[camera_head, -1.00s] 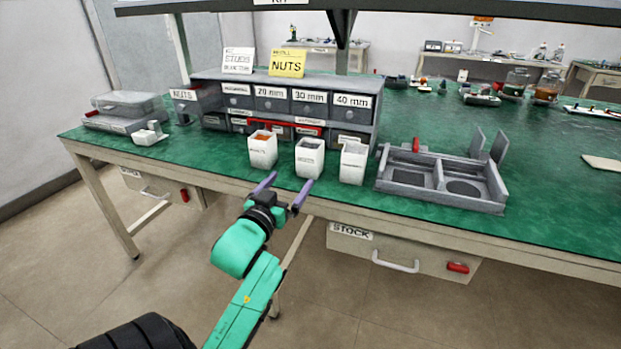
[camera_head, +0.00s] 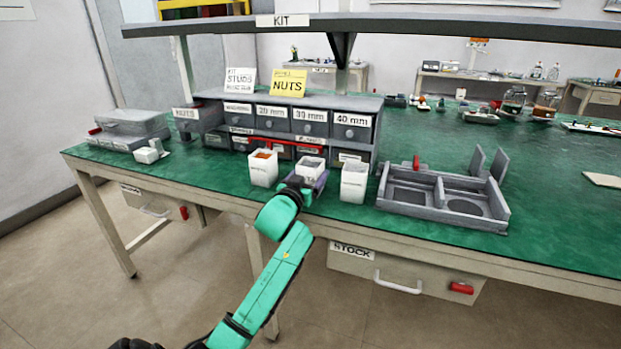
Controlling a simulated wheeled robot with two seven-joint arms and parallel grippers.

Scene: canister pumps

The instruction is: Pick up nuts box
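Three small white open-topped boxes stand in a row on the green bench top. The left box (camera_head: 263,168) has orange contents. The middle box (camera_head: 311,166) and the right box (camera_head: 353,182) look greyish inside. Their labels are too small to read, so I cannot tell which is the nuts box. My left gripper (camera_head: 306,182) is at the middle box, with purple fingers beside it at its sides. The gripper hides the box's lower front. I cannot tell whether the fingers press on it. My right gripper is not in view.
A grey drawer unit (camera_head: 285,120) with a yellow NUTS sign (camera_head: 289,83) stands behind the boxes. A grey two-bay fixture (camera_head: 441,199) lies to their right. A shelf (camera_head: 480,28) overhangs the bench.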

